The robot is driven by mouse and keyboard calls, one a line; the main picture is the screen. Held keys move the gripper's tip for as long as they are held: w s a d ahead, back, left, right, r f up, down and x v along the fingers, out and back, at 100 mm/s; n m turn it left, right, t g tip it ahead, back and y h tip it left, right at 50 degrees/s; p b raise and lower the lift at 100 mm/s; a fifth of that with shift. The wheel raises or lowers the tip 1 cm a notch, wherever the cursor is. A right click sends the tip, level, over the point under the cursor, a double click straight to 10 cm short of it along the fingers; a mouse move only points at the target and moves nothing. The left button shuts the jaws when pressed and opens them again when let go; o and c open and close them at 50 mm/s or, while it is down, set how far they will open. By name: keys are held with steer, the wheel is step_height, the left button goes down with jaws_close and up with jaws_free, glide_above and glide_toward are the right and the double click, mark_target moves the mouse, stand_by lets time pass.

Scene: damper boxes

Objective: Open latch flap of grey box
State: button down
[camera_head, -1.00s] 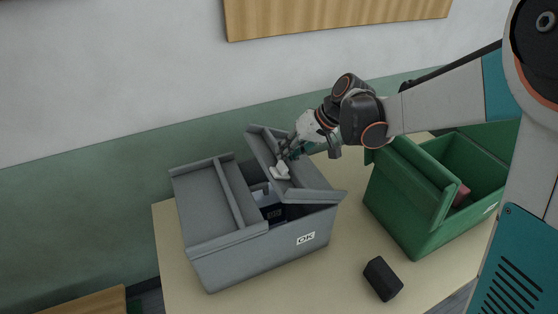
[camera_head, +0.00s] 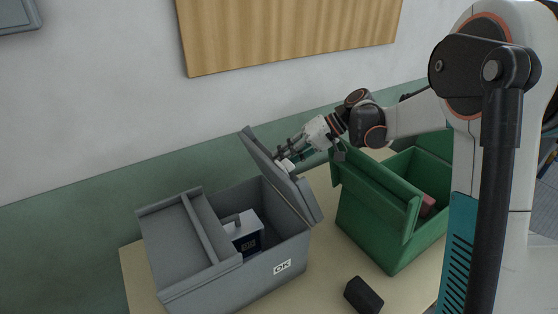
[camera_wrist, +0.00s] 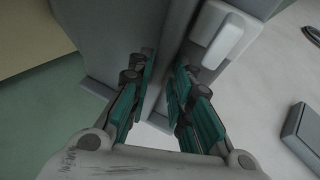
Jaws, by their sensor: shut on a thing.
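The grey box (camera_head: 232,283) with an OK label stands on the table in the head view. Its latch flap (camera_head: 283,178) on the right is raised steeply, and its left flap (camera_head: 172,240) lies shut. A white latch piece (camera_head: 286,165) sits on the raised flap; it also shows in the wrist view (camera_wrist: 224,38). My gripper (camera_head: 292,156) is at the flap's upper part. In the wrist view its teal fingers (camera_wrist: 160,95) are on either side of the flap edge, shut on it. Contact at the fingertips is partly hidden.
A green box (camera_head: 385,225) with a raised flap stands close on the right and holds a reddish object (camera_head: 427,204). A dark block (camera_head: 363,296) lies on the table in front. A device with a handle (camera_head: 244,232) is inside the grey box.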

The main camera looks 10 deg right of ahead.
steer(key=shift+d+f, duration=0.6)
steer(key=shift+f, duration=0.05)
steer(key=c, duration=1.7)
jaws_free()
steer(key=shift+w, duration=0.1)
steer(key=shift+o, duration=0.7)
steer(key=shift+w+d, duration=0.15)
steer(key=shift+w, duration=0.05)
steer(key=shift+s, duration=0.1)
steer(key=shift+r, duration=0.15)
steer(key=v, duration=1.1)
steer(key=shift+r, duration=0.4)
steer(key=shift+d, duration=0.1)
